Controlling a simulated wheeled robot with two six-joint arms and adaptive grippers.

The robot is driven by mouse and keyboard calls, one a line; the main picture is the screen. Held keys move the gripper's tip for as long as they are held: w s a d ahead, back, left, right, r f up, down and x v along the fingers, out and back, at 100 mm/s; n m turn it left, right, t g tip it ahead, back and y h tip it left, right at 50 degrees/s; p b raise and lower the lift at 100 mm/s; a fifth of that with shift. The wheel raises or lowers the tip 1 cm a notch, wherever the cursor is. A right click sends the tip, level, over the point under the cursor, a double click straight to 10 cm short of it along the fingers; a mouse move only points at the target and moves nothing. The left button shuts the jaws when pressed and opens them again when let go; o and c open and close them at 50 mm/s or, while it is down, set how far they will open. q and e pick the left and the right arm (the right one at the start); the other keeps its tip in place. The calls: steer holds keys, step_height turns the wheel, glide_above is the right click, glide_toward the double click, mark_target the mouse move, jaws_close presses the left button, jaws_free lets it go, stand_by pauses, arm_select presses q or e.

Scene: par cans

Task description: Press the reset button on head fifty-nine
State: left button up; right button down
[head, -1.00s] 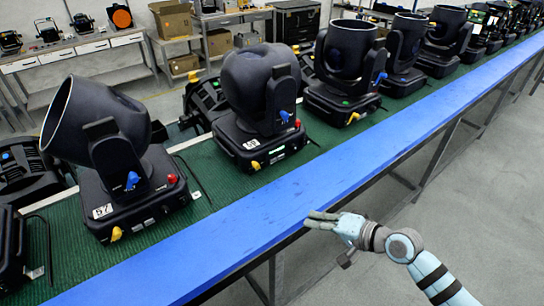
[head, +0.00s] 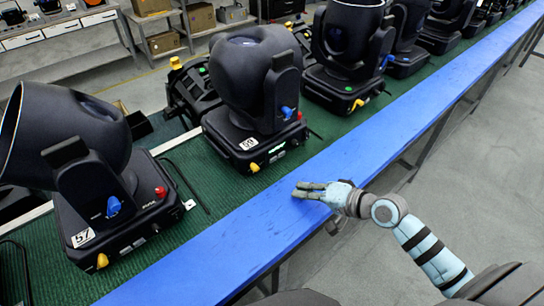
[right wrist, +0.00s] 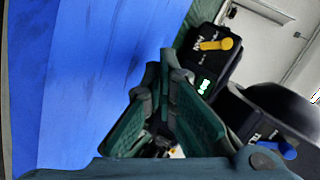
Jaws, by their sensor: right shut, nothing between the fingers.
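Head fifty-nine (head: 252,75) is a black moving-head light in the middle of the head view, with a white 59 label (head: 249,143). Its base carries a yellow lever (head: 254,167), a small lit display, a blue knob (head: 287,112) and a small red button (head: 299,115) at the right corner. My right gripper (head: 308,190) is shut and empty above the blue rail, in front of and apart from that base. In the right wrist view the closed fingers (right wrist: 160,70) point toward a base with a yellow lever (right wrist: 216,44) and lit display (right wrist: 204,86). My left gripper is out of view.
The blue rail (head: 240,215) runs diagonally along the green belt (head: 185,165). Head 57 (head: 95,190), with its own red button (head: 161,191), stands at the left. Several more heads stand up the belt. Grey floor (head: 450,180) is open on the right.

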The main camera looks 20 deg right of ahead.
mark_target(283, 181)
steer(key=shift+s+r, duration=0.1)
steer(key=shift+s, duration=0.15)
steer(key=w+b, duration=0.1)
steer(key=w, duration=0.1)
steer(key=w+a+b, duration=0.1)
steer(key=w, duration=0.2)
steer(key=w+a+b, duration=0.1)
steer(key=w, duration=0.1)
steer(key=shift+w+a, duration=0.25)
steer(key=shift+w, duration=0.1)
steer(key=shift+w+a, duration=0.15)
steer(key=shift+w, duration=0.35)
stand_by(0.6)
steer(key=shift+w+a, duration=0.15)
steer(key=shift+w, duration=0.15)
